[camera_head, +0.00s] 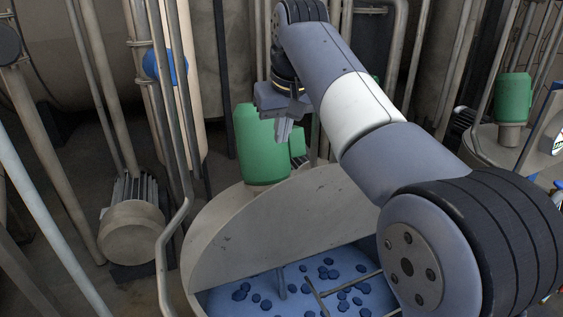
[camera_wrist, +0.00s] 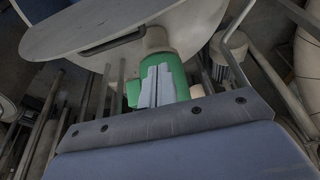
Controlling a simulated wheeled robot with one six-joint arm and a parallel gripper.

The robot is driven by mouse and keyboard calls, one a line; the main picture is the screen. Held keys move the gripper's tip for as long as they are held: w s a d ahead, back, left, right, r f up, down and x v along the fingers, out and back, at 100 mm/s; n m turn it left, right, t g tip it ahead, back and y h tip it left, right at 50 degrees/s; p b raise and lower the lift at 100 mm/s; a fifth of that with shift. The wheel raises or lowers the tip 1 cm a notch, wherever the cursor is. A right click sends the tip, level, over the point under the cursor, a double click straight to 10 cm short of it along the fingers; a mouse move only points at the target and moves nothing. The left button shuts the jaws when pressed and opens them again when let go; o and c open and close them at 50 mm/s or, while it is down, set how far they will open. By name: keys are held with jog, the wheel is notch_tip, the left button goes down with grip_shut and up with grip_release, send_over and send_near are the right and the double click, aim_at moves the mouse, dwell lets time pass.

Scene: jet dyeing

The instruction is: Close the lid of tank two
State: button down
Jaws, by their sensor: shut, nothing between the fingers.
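A tank (camera_head: 200,297) stands low in the head view with its round grey lid (camera_head: 262,232) raised and tilted back. The opening shows a blue inside with several dark blue discs. No number is readable on it, so I cannot tell whether it is tank two. The lid's outer side (camera_wrist: 170,22) fills the upper part of the wrist view, with a dark bar handle (camera_wrist: 112,43) on it. My gripper (camera_head: 284,132) is shut and empty. It hangs above and behind the lid, in front of a green motor (camera_head: 262,150). The gripper (camera_wrist: 158,84) points toward the motor in the wrist view.
A bent pipe (camera_head: 163,250) rises close to the tank's left side. A grey motor (camera_head: 133,225) sits on the floor at the left. Another tank lid (camera_head: 485,147) with a green motor (camera_head: 512,98) stands at the right. Vertical pipes crowd the back.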

notch_tip(320, 180, down, 9)
dwell(0.8)
jog(key=shift+s, duration=0.15)
